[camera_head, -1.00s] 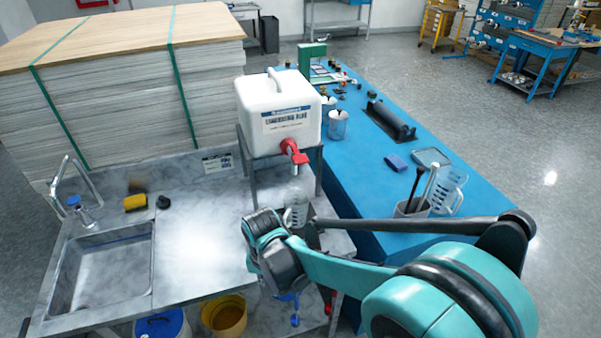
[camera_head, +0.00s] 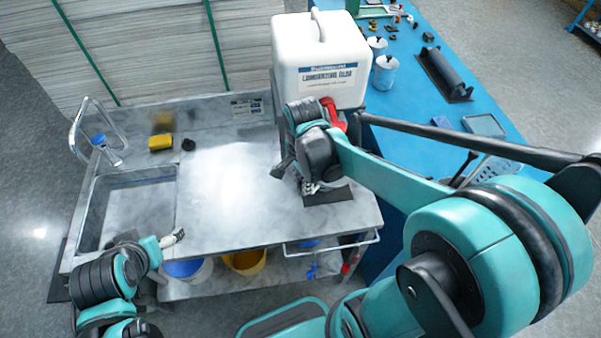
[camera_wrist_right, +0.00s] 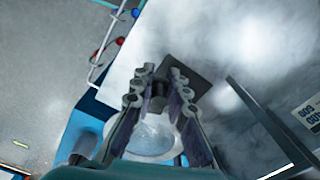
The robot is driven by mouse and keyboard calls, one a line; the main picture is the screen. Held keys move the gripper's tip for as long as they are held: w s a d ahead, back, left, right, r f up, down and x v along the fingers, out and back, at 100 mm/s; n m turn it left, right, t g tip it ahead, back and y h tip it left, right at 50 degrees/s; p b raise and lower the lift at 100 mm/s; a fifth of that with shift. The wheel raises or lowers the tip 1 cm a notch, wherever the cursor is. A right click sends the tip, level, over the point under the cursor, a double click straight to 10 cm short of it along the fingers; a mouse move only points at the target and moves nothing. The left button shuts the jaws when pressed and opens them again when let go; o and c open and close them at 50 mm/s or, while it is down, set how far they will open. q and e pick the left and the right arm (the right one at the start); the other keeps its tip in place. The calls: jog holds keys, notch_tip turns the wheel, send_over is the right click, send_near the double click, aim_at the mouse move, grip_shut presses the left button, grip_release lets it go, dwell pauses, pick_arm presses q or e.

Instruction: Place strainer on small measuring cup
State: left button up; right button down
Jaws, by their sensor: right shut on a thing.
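My right gripper (camera_head: 312,186) is low over a black pad (camera_head: 335,196) on the grey counter, in front of the white container. My left gripper (camera_head: 172,239) is at the counter's front edge, near the sink, small and unclear. I cannot make out a strainer in either view.
The white container (camera_head: 322,60) with a red tap (camera_head: 333,112) stands close behind my right gripper. A sink (camera_head: 125,210), a tap and a yellow sponge (camera_head: 160,143) are at the left. The middle counter (camera_head: 230,190) is clear. A blue table (camera_head: 420,95) holds cans and a black roller.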

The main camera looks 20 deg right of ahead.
jog(key=w+d+f+b, duration=0.1)
jog(key=w+f, duration=0.2)
jog(key=w, duration=0.2)
jog(key=shift+w+d+f+b, duration=0.2)
jog(key=shift+w+b, duration=0.1)
jog(key=shift+f, duration=0.3)
jog(key=c, duration=1.5)
grip_release()
